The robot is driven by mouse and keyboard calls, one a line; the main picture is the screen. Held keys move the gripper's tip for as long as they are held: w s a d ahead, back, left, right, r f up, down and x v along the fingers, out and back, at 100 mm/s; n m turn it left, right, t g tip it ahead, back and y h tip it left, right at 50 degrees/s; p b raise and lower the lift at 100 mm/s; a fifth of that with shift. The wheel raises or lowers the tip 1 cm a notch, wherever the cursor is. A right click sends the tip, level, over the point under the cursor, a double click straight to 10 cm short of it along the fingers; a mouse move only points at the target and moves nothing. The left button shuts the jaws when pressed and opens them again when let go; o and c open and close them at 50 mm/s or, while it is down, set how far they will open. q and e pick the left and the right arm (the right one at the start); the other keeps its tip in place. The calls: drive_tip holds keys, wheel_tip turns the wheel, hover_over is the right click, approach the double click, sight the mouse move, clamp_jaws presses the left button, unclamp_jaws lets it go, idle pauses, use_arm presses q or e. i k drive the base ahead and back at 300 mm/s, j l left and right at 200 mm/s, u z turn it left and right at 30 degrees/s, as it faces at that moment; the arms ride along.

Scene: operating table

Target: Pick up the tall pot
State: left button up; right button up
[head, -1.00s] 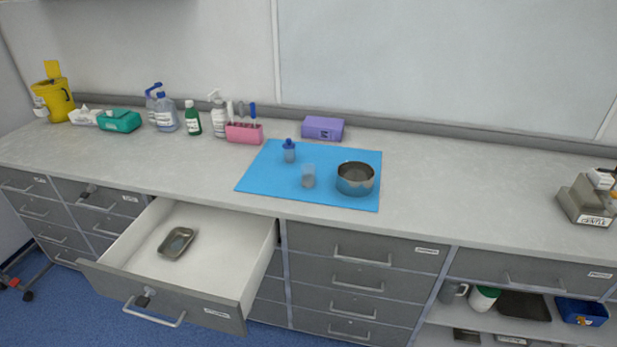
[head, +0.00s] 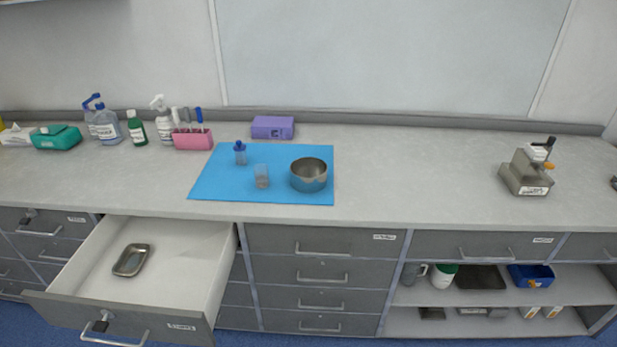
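A round steel pot (head: 309,176) stands upright on the right part of the blue mat (head: 215,180) on the counter. A grey metal jug-like pot with a side handle (head: 411,273) stands on the upper open shelf below the counter. I cannot tell for certain which of them is the tall pot. Neither of my grippers shows in the head view.
A clear cup (head: 262,177) and a blue-capped bottle (head: 240,154) stand on the mat. An open drawer (head: 200,265) juts out at lower left with a metal tray (head: 131,260) inside. The counter right of the mat is clear up to a grey device (head: 527,172).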

sight(261, 174)
drive_tip(key=i+l+u, duration=0.45)
drive_tip(key=l, duration=0.25)
drive_tip(key=i+l+u, duration=0.25)
drive_tip(key=l, duration=0.15)
drive_tip(key=k, duration=0.1)
